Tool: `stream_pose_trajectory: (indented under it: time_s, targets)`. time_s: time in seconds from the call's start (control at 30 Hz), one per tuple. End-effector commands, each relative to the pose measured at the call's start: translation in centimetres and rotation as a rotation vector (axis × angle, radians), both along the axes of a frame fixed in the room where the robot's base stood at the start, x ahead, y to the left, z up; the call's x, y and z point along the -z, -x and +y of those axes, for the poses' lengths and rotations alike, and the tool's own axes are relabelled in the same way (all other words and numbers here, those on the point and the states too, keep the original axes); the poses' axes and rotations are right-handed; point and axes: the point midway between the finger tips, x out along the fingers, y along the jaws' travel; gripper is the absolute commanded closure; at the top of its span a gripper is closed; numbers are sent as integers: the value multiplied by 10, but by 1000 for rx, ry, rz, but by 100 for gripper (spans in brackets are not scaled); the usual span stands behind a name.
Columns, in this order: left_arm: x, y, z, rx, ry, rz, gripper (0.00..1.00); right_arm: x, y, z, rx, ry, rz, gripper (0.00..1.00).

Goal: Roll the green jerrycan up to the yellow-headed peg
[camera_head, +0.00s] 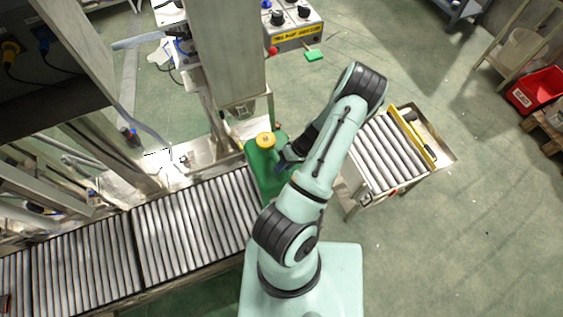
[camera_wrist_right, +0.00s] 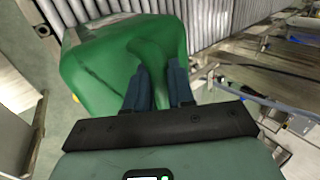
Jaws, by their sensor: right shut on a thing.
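The green jerrycan (camera_head: 262,170) is at the right end of the roller conveyor, beside the metal column. A round yellow cap-like top (camera_head: 265,140) shows at its far end. My right gripper (camera_head: 284,162) reaches it from the right. In the right wrist view, the blue fingers of my right gripper (camera_wrist_right: 159,75) are shut on the handle of the jerrycan (camera_wrist_right: 105,65). A small yellow spot (camera_wrist_right: 75,98) shows at the jerrycan's left edge; I cannot tell if it is a cap or a peg head. I cannot clearly pick out the yellow-headed peg. My left gripper is not in view.
The roller conveyor (camera_head: 190,225) runs left from the jerrycan. A small roller table (camera_head: 385,150) with a yellow bar (camera_head: 417,137) stands to the right, apart from it. The metal column (camera_head: 228,55) rises behind. A red bin (camera_head: 538,90) is far right. Open floor lies at lower right.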

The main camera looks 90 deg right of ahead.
Motion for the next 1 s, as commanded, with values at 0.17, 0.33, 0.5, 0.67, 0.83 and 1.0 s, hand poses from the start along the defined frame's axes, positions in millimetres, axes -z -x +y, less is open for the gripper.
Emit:
stream_pose_trajectory:
  time_s: [0.17,0.33,0.5,0.67,0.83,1.0]
  targets:
    - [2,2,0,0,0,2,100,5,8,0,1,0,10,100]
    - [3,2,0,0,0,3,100,5,11,-1,-1,0,10,100]
    - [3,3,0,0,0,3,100,5,15,-3,0,1,10,100]
    - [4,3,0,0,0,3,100,5,17,-4,1,0,10,100]
    - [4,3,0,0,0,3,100,5,17,-3,0,-1,9,100]
    - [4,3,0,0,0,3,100,5,16,-3,0,-1,9,100]
